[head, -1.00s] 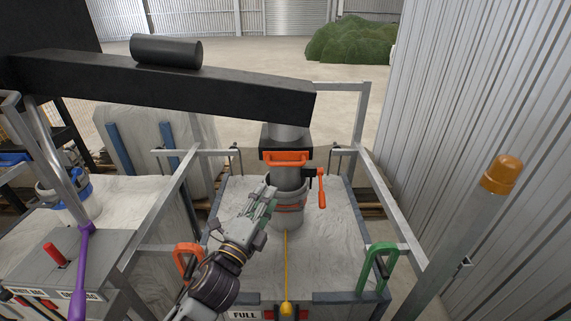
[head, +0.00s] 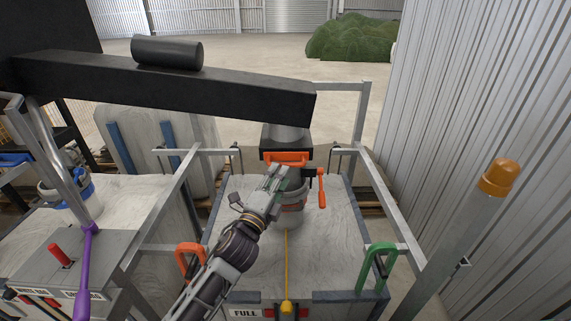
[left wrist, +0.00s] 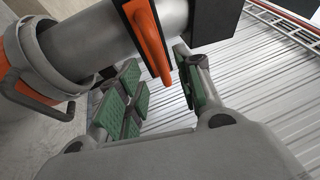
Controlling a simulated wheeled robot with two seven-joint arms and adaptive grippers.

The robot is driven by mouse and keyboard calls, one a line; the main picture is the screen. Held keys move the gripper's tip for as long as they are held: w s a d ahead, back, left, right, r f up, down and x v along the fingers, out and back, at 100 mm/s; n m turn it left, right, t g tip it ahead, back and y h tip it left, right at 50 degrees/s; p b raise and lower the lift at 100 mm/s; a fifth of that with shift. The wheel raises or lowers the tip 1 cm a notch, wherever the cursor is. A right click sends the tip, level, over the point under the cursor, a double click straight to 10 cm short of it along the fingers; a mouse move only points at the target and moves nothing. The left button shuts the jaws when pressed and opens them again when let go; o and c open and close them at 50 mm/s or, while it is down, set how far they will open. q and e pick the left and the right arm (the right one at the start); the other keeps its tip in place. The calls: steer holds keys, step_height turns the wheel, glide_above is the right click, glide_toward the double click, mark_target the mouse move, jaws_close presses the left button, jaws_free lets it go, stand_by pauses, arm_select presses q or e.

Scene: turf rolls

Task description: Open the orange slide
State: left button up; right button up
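The orange slide (head: 285,157) is a bar-shaped handle on the front of the dark block around the grey spout pipe (head: 286,132), below the black beam's end. In the left wrist view the orange handle (left wrist: 148,42) runs diagonally beside the pipe. My left gripper (head: 279,176) is just below and in front of the handle, partly covering the pipe's lower part. In the left wrist view my left gripper (left wrist: 164,86) is open, its green-padded fingers apart. The handle's lower end reaches toward the gap between them; contact cannot be told. My right gripper is not in view.
An orange lever (head: 322,188) hangs right of the pipe. Below is a white bulk bag (head: 325,245) in a metal frame, with an orange loop (head: 190,262) and a green loop (head: 379,267) near its front. A post with an amber lamp (head: 499,177) stands right.

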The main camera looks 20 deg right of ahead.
mark_target(286, 164)
arm_select(q)
steer(key=x, duration=0.5)
steer(key=shift+w+d+p, duration=0.1)
steer(key=shift+p, duration=0.2)
steer(key=shift+w+d, duration=0.15)
steer(key=shift+w, duration=0.05)
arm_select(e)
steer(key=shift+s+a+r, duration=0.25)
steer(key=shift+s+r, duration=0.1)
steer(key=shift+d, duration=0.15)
arm_select(q)
steer(key=shift+c, duration=0.3)
